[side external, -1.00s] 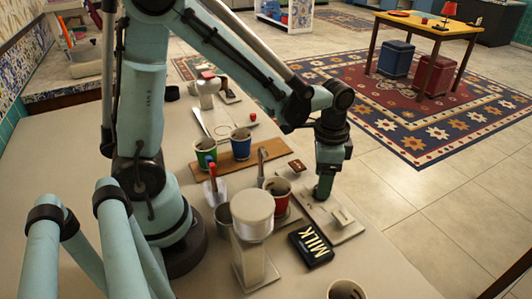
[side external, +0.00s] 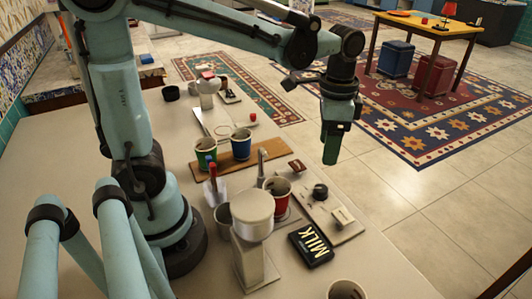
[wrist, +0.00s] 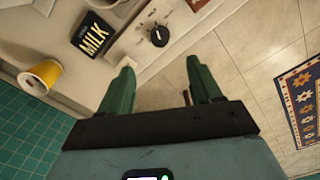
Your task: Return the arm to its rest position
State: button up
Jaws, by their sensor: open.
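My gripper (side external: 332,148) hangs in the air above the right edge of the work table (side external: 110,245), its fingers pointing down. In the wrist view my gripper (wrist: 160,90) shows two green fingers spread apart with nothing between them. Below it on the table is a light panel (side external: 325,212) with a dark round knob (side external: 320,191) and a small pale block. The knob also shows in the wrist view (wrist: 159,36), beyond the fingertips and apart from them.
A black MILK box (side external: 311,245), a red cup (side external: 279,195), a machine with a round pale top (side external: 252,215), and green (side external: 206,153) and blue (side external: 241,143) cups stand on the table. A yellow cup (wrist: 40,74) shows in the wrist view. Air above the table is free.

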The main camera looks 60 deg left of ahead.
jog(key=s+a+n+t, duration=0.2)
jog(key=s+n+t, duration=0.3)
jog(key=n+t, duration=0.1)
jog(key=shift+s+a+r+n+t, duration=0.2)
jog(key=shift+s+a+n+t, duration=0.15)
jog(key=shift+t, duration=0.25)
